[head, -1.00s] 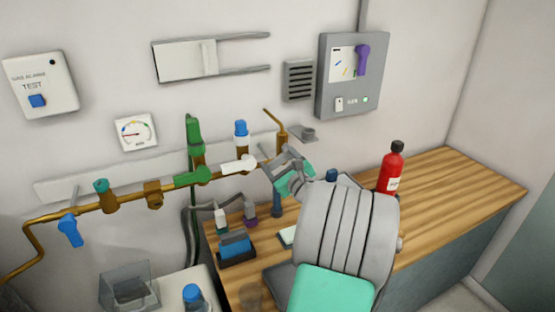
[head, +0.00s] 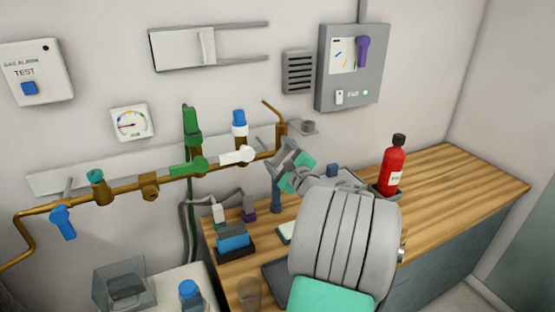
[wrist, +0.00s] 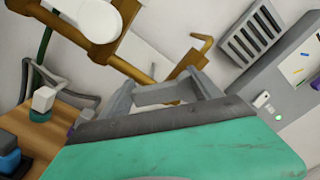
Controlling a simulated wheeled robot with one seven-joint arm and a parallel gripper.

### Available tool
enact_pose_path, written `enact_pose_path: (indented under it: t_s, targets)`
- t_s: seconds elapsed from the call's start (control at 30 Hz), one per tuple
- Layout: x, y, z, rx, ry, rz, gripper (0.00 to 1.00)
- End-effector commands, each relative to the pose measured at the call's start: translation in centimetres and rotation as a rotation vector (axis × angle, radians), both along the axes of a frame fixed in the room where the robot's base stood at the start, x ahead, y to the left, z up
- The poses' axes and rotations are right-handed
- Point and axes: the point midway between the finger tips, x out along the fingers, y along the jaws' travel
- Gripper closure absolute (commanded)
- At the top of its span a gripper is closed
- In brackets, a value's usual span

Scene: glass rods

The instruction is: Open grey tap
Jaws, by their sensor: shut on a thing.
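The grey tap is at the right end of the brass pipe (head: 130,191), mostly hidden by my gripper in the head view. In the wrist view a grey bar, which looks like the grey tap's handle (wrist: 165,93), lies between the fingers. My gripper (head: 287,153) is shut on it, just below the upright brass spout (head: 281,130). The gripper also shows in the wrist view (wrist: 163,92), its fingers on both sides of the bar. How far the tap is turned cannot be told.
A white tap (head: 236,155), a green tap (head: 188,167) and a blue tap (head: 62,222) sit along the pipe to the left. A red bottle (head: 393,168) stands on the wooden counter (head: 460,190). A grey panel (head: 351,68) hangs on the wall above.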

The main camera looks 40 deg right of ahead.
Motion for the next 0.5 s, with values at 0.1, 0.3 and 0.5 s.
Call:
enact_pose_path:
  t_s: [0.1, 0.3, 0.5]
  targets:
    - [-0.1, -0.3, -1.0, -0.108, 0.03, 0.0, 1.0]
    - [-0.3, -0.9, -1.6, -0.289, 0.085, -0.001, 1.0]
    - [-0.5, -1.4, -1.9, -0.453, 0.133, -0.001, 1.0]
